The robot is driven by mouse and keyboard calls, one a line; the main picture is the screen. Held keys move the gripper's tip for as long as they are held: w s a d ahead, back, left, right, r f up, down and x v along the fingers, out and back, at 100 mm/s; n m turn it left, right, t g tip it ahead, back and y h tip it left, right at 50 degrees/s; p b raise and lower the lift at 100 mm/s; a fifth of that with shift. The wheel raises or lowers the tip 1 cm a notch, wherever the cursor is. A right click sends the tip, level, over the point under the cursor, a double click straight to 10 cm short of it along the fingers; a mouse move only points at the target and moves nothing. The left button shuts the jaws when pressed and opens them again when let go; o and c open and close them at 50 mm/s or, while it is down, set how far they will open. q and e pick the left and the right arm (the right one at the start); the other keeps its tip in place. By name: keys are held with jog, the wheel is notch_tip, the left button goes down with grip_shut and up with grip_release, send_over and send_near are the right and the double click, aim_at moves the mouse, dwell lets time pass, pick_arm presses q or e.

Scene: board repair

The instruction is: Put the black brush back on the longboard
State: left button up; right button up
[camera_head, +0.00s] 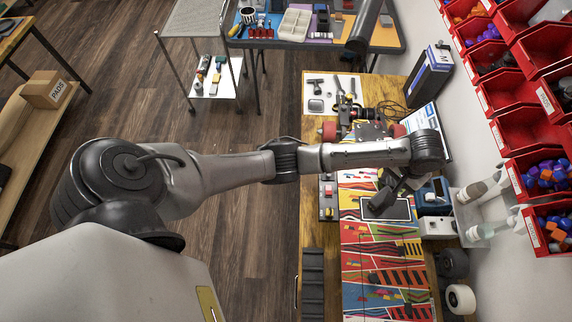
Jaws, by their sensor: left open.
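The longboard (385,283) lies lengthwise on the wooden bench, with a bright multicoloured graphic. My left gripper (383,203) points down over the middle of the board and is open. A dark flat patch (401,209) shows beside and under the fingers; I cannot tell whether it is the black brush or part of the board. Nothing clearly shows between the fingers. My right gripper is not in view.
A white mat (345,108) with small tools lies at the bench's far end. Red bins (540,175) line the right wall. White bottles (480,189) and a blue-and-white box (434,198) stand right of the board. A dark ribbed tray (313,285) is at the left edge.

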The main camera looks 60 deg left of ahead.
pick_arm(q)
jog(key=s+d+f+m+h, duration=0.1)
jog(key=s+d+f+m, duration=0.1)
jog(key=s+f, duration=0.65)
jog(key=s+a+m+t, duration=0.1)
jog(key=s+a, duration=0.1)
jog(key=s, duration=0.6)
jog(key=s+a+r+m+t, duration=0.1)
jog(key=s+a, duration=0.2)
jog(key=s, duration=0.6)
jog(key=s+a+t+y, duration=0.1)
jog(key=s+a, duration=0.1)
jog(key=s, duration=0.6)
jog(key=shift+s+a+r+m+t, duration=0.3)
jog(key=shift+s+a+r+m, duration=0.05)
jog(key=shift+s+r+m, duration=0.05)
